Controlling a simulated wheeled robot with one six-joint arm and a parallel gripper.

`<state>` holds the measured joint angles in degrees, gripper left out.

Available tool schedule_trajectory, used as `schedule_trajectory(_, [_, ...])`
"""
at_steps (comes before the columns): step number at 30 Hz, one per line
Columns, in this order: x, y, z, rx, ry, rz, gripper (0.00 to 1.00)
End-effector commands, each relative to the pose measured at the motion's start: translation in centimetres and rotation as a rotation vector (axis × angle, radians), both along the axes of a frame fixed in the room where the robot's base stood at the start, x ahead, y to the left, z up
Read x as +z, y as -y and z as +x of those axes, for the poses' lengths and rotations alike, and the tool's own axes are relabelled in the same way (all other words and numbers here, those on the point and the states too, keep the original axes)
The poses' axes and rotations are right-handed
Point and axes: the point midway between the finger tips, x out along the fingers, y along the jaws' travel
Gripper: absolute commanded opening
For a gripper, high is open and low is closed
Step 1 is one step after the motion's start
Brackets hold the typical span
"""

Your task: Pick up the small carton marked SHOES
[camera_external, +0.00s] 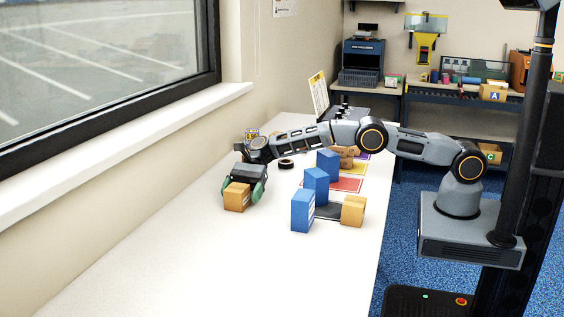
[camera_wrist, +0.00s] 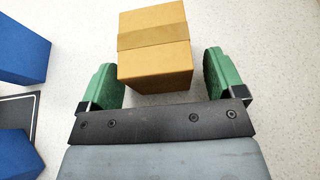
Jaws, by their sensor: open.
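A small brown carton (camera_external: 236,197) stands on the white table, left of the blue boxes. It also shows in the wrist view (camera_wrist: 155,50), with a tape band across its top; no SHOES marking is readable. My gripper (camera_external: 250,187) is low at the table beside this carton. In the wrist view my open gripper (camera_wrist: 163,78) has one green finger on each side of the carton's near end, with a gap on both sides. Another small brown carton (camera_external: 353,210) stands right of the blue boxes; its marking is unreadable too.
Blue boxes stand in a row, the nearest (camera_external: 303,210) beside a dark mat (camera_external: 328,211). A red mat (camera_external: 347,184) and a yellow mat lie farther back. A black tape roll (camera_external: 286,163) lies behind my gripper. The table's front left (camera_external: 170,260) is clear.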

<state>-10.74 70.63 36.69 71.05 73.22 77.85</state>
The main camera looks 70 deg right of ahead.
Motion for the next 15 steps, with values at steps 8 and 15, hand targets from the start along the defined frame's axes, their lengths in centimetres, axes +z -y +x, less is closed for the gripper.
schedule_trajectory(8, [-0.38,-0.96,-0.02,0.000,0.001,0.000,0.88])
schedule_trajectory(15, [-0.36,-0.92,-0.01,0.000,0.001,0.000,0.77])
